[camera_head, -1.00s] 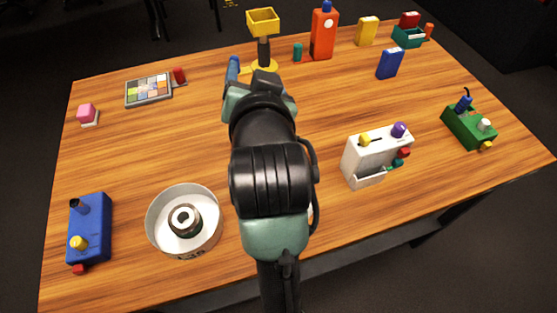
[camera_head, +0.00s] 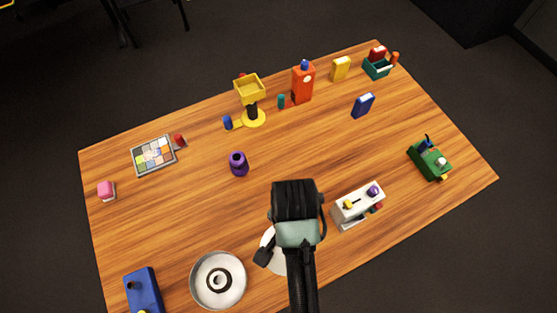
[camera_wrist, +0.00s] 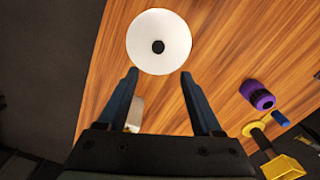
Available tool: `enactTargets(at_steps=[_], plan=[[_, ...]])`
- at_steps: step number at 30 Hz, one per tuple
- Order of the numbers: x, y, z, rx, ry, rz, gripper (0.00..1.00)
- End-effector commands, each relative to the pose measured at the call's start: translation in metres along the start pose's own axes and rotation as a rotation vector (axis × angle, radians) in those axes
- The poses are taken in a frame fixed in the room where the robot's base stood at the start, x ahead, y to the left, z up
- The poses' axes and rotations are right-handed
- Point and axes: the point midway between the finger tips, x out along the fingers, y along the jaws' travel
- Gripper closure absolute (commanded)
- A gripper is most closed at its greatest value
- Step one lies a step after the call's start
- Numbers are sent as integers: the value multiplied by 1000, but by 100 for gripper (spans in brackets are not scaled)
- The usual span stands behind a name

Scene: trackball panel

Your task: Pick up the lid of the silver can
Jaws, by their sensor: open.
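The silver can (camera_head: 195,281) is a round, open metal tub at the near left of the table in the head view, with a dark and white ring inside. A white disc with a dark central knob, apparently its lid (camera_head: 270,240), lies to the right of the can, partly hidden by my arm. In the wrist view the lid (camera_wrist: 158,22) shows whole, just beyond my fingertips. My gripper (camera_wrist: 160,77) is open and empty, its fingers apart on either side below the disc. The head view mostly hides my gripper behind my arm.
A white panel box (camera_head: 352,208) with coloured knobs stands right of my arm. A blue box (camera_head: 145,290) is at the near left. A purple cylinder (camera_head: 239,165) and a yellow tray on a stand (camera_head: 249,90) are farther back.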

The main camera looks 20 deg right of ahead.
Motion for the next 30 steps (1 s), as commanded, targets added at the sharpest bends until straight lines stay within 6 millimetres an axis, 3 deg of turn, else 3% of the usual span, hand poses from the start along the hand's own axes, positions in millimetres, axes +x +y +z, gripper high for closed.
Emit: enactTargets(at_steps=[12, 20, 30], plan=[[66, 2, 1, 3, -5, 5, 33], [83, 1, 1, 2, -3, 4, 33], [125, -2, 1, 2, -3, 4, 33]])
